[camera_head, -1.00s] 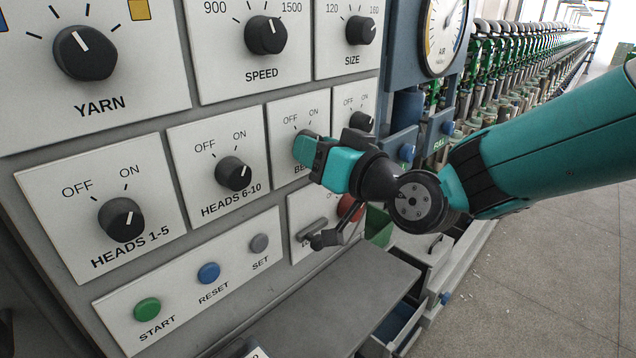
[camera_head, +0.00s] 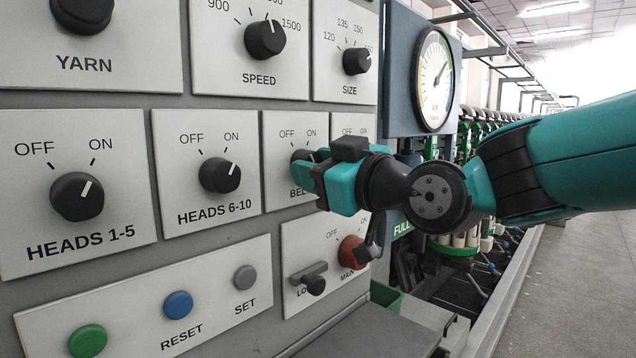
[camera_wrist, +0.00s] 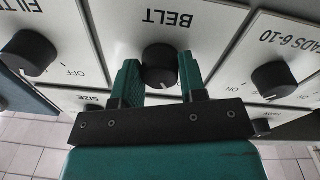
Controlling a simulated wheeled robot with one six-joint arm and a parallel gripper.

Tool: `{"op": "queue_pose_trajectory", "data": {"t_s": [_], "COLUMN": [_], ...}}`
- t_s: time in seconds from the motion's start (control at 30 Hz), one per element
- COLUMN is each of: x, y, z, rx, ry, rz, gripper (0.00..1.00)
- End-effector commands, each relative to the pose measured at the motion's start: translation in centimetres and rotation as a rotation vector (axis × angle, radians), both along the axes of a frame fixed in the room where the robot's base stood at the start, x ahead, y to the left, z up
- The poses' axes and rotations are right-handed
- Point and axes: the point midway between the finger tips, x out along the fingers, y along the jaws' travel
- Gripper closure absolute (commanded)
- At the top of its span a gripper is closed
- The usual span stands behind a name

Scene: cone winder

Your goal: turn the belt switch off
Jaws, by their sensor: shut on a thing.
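The belt switch (camera_head: 299,158) is a dark round knob on a white plate with OFF at upper left and ON at upper right. In the head view my gripper (camera_head: 303,173) covers most of it and part of its BELT label. In the wrist view the belt switch (camera_wrist: 160,66) sits between my two teal fingers, with the BELT label upside down above it. My gripper (camera_wrist: 160,78) is shut on the knob, one finger on each side.
The heads 6-10 knob (camera_head: 220,175) is close on the left, pointing toward ON. The filter knob (camera_wrist: 28,52) is close on the belt's other side. Below are the red main switch (camera_head: 353,252) and a lock lever (camera_head: 311,280). Free floor lies at right.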

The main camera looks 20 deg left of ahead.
Motion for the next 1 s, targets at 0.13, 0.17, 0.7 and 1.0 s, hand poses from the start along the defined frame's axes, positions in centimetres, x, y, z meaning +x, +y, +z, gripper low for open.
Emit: {"op": "queue_pose_trajectory", "data": {"t_s": [0.13,0.17,0.7,1.0], "x": [-0.02,-0.03,-0.01,-0.12], "y": [0.01,0.01,0.0,-0.34], "z": [-0.02,-0.01,0.03,-0.01], "rx": [-0.004,-0.004,-0.004,-0.002], "ry": [-0.009,-0.009,-0.008,-0.008], "rz": [0.0,0.0,0.0,0.0], "gripper": [0.85,0.85,0.36,0.36]}}
